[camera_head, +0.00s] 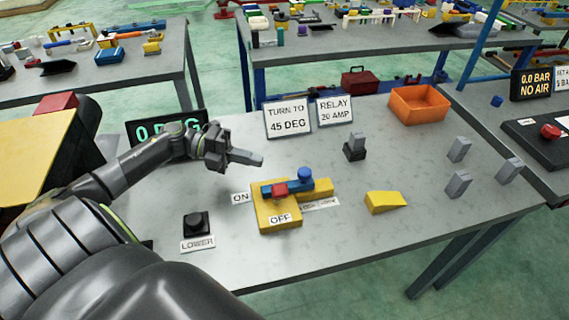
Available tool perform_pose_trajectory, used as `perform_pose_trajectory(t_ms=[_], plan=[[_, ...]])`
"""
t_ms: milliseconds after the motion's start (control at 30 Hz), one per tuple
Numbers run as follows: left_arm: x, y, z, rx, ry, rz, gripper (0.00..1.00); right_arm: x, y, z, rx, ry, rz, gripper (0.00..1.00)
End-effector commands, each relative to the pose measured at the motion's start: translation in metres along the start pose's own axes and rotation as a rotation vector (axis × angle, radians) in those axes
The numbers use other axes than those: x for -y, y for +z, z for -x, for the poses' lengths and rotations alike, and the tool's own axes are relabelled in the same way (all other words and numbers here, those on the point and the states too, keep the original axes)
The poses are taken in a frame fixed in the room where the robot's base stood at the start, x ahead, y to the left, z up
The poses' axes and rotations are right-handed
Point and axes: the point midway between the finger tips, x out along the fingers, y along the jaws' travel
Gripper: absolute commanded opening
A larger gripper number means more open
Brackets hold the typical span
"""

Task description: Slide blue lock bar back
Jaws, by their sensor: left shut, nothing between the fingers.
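The blue lock bar (294,185) lies on the yellow fixture (276,212) in the middle of the table. It has a round blue knob (305,175) at its right end. A red block (280,189) sits at the left part of the bar. ON and OFF labels are beside and on the fixture. My left gripper (257,160) is shut and empty, above the table, behind and left of the bar and apart from it. My right gripper is not in view.
A black LOWER button (196,223) stands left of the fixture. A yellow wedge (384,202) lies to its right, with several grey blocks further right. A dark holder with a grey block (355,147), two signs and an orange bin (418,104) stand behind.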

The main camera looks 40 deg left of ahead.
Motion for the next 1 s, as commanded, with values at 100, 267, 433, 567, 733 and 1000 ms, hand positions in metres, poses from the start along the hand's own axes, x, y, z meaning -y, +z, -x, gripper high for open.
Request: perform_pose_trajectory(t_ms=[100, 267, 433, 567, 733, 1000], plan=[[0.004, 0.000, -0.022, 0.000, -0.006, -0.001, 0.00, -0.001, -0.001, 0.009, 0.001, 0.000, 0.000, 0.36], [0.004, 0.000, -0.048, 0.000, -0.005, -0.001, 0.00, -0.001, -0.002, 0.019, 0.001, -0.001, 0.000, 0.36], [0.003, 0.000, -0.069, 0.000, -0.004, 0.001, 0.00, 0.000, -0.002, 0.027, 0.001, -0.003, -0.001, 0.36], [0.001, 0.000, -0.078, 0.000, -0.001, 0.001, 0.00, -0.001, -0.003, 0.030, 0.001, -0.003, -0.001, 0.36], [0.000, 0.000, -0.082, 0.000, 0.000, 0.001, 0.00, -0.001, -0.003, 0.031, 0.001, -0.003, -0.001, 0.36], [0.000, 0.000, -0.082, 0.000, 0.001, 0.000, 0.00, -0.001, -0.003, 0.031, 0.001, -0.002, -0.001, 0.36]])
